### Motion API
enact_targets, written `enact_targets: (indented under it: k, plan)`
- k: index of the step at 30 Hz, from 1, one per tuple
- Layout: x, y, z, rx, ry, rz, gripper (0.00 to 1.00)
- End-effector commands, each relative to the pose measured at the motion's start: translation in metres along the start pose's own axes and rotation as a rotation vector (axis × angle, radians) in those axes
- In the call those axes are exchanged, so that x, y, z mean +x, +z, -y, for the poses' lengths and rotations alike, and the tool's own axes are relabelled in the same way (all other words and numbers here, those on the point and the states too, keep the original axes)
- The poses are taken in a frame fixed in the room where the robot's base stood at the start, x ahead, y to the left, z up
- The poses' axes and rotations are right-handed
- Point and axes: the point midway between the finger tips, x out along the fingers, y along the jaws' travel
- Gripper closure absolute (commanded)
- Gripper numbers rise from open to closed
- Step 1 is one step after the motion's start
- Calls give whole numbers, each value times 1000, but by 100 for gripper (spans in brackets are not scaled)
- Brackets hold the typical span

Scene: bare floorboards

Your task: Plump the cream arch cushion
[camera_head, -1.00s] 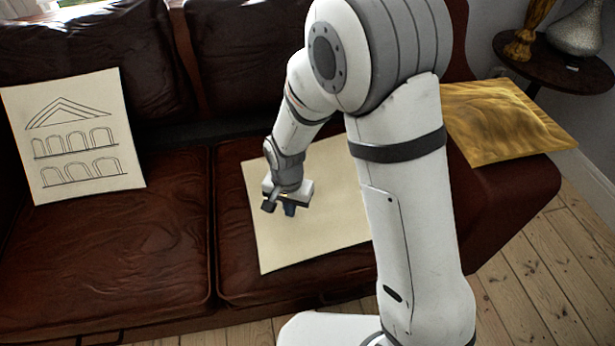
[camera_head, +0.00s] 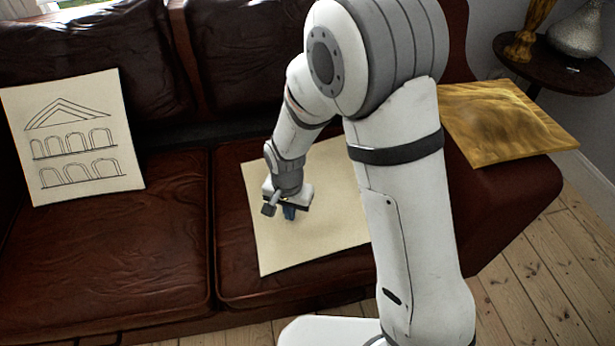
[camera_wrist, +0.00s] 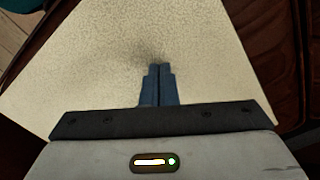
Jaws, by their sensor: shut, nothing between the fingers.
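A cream cushion (camera_head: 88,140) with line-drawn arches and a gable leans upright against the sofa back at the left. A second cream cushion (camera_head: 328,222), with no print showing, lies flat on the right seat, partly hidden behind my arm. My gripper (camera_head: 289,213) points down over the flat cushion, left of its middle. In the wrist view my blue fingers (camera_wrist: 158,70) are together with nothing between them. A dark shadow lies on the cream cloth (camera_wrist: 80,75) at the fingertips; I cannot tell whether they touch or press it.
The brown leather sofa (camera_head: 105,255) has a bare left seat. A gold cushion (camera_head: 508,122) lies on the right armrest. A dark round side table (camera_head: 560,72) behind it holds a gold ornament (camera_head: 530,30) and a silver vase (camera_head: 578,30). Floorboards (camera_head: 540,265) are clear at the right.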

Motion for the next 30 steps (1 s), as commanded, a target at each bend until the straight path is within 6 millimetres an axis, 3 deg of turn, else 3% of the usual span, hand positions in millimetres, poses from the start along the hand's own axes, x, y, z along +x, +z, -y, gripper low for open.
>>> enact_targets:
  k: [21, 30]
  plan:
    - [-94, 0, 0, 0, 0, 0, 100]
    - [-95, 0, 0, 0, 0, 0, 100]
